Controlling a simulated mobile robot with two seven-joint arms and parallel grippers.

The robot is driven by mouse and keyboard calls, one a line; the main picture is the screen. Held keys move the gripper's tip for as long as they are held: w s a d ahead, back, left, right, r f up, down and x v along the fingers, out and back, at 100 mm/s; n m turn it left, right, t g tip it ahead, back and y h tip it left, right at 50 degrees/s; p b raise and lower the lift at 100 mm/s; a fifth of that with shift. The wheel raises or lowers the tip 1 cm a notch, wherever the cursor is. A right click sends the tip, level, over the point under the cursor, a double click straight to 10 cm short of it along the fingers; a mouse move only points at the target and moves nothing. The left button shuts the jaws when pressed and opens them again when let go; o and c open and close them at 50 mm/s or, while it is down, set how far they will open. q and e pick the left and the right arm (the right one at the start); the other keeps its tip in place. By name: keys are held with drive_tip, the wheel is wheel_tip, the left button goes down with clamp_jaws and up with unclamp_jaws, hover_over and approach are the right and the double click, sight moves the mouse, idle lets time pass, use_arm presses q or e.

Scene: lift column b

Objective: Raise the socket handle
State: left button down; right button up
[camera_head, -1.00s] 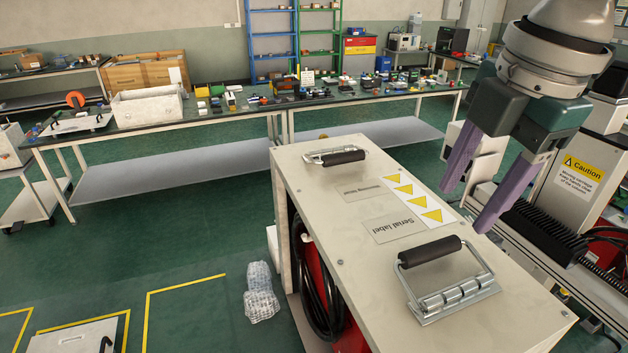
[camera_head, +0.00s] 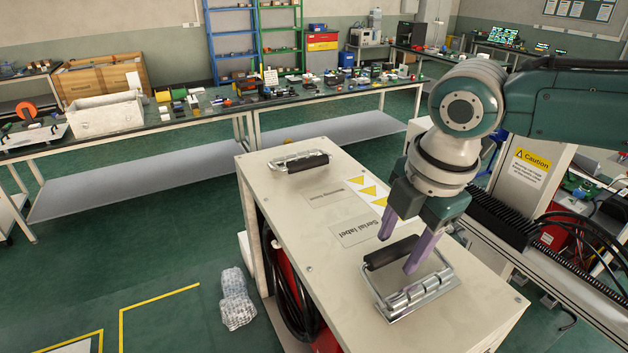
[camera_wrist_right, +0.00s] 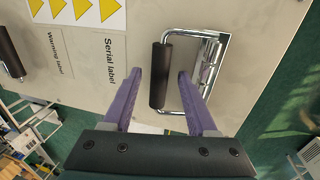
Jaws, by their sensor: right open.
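A metal handle with a black grip (camera_head: 377,256) is mounted on the near part of the cream cabinet top (camera_head: 330,265). Its silver bracket (camera_head: 418,297) lies flat on the top. My right gripper (camera_head: 397,254), with purple fingers, points down over this handle and is open. In the right wrist view the black grip (camera_wrist_right: 161,78) appears between the two fingertips (camera_wrist_right: 159,72), with a gap on each side. I cannot tell whether the fingertips are at the grip's height. A finger hides part of the handle in the head view. My left gripper is not in view.
A second similar handle (camera_head: 299,162) is at the far end of the cabinet top. Labels and yellow warning triangles lie between the handles. A machine with a caution sign (camera_head: 531,166) stands to the right. A workbench (camera_head: 200,120) runs behind.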

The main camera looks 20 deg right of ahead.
clamp_jaws()
idle(0.3)
idle(1.1)
